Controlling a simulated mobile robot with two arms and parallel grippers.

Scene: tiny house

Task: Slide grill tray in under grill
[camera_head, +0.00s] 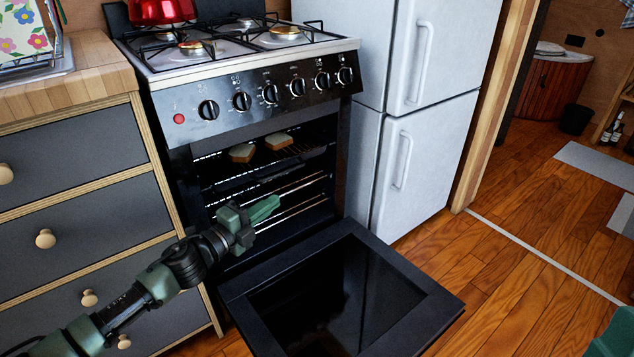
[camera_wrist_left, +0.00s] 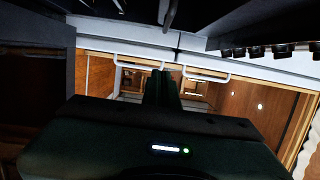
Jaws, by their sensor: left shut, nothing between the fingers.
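The dark grill tray (camera_head: 262,172) is in the upper part of the open oven (camera_head: 185,185), below the control panel. Two pieces of bread (camera_head: 243,153) lie on it. How far back it reaches is hard to see in the dark interior. My left gripper (camera_head: 265,208) is shut and empty, at the oven opening, below and in front of the tray, near the wire rack (camera_head: 300,188). Its closed fingers also show in the left wrist view (camera_wrist_left: 160,88). My right gripper is not in view.
The oven door (camera_head: 437,300) hangs open and low in front of the oven. Drawers (camera_head: 70,215) stand close on the left and a white fridge (camera_head: 425,150) on the right. A red pot (camera_head: 163,11) sits on the hob. The wooden floor (camera_head: 510,265) to the right is clear.

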